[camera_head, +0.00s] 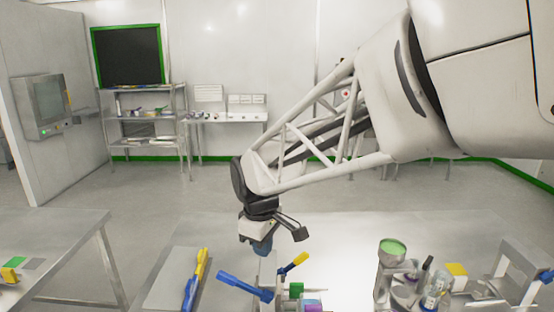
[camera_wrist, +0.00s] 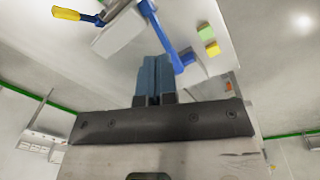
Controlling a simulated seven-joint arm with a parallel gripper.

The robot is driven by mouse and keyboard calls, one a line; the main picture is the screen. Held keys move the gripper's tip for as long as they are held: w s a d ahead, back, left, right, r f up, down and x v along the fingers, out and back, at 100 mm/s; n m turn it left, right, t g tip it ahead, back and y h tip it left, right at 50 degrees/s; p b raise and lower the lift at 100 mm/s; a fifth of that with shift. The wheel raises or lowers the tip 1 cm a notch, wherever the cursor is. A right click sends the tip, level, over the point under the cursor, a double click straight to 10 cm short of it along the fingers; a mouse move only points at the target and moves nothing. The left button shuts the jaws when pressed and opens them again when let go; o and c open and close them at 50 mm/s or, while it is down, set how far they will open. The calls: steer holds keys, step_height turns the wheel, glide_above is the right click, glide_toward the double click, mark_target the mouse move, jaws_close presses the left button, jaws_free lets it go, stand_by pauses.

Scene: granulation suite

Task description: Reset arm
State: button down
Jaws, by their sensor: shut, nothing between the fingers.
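My gripper (camera_head: 263,247) hangs at the end of my arm above the near bench, in the middle of the head view. In the wrist view its two blue-grey fingers (camera_wrist: 153,78) lie closed together with nothing between them. Below and near it in the head view are a blue-handled tool (camera_head: 243,287) and a yellow-handled tool (camera_head: 294,264). The gripper appears apart from them, though the exact gap is hard to tell.
A yellow-and-blue tool (camera_head: 195,280) lies to the left by a grey board (camera_head: 172,278). Green (camera_head: 296,289) and purple (camera_head: 312,307) blocks sit at the front. A cup with green contents (camera_head: 392,249), bottles (camera_head: 436,286) and a grey stand (camera_head: 521,271) crowd the right.

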steer(key=s+d+m+t, duration=0.1)
steer(key=s+d+m, duration=1.1)
steer(key=s+d, duration=0.9)
steer(key=shift+s+d+r+m+t, duration=0.15)
steer(key=shift+d+r+m+t, duration=0.15)
steer(key=shift+d+m+t, duration=0.15)
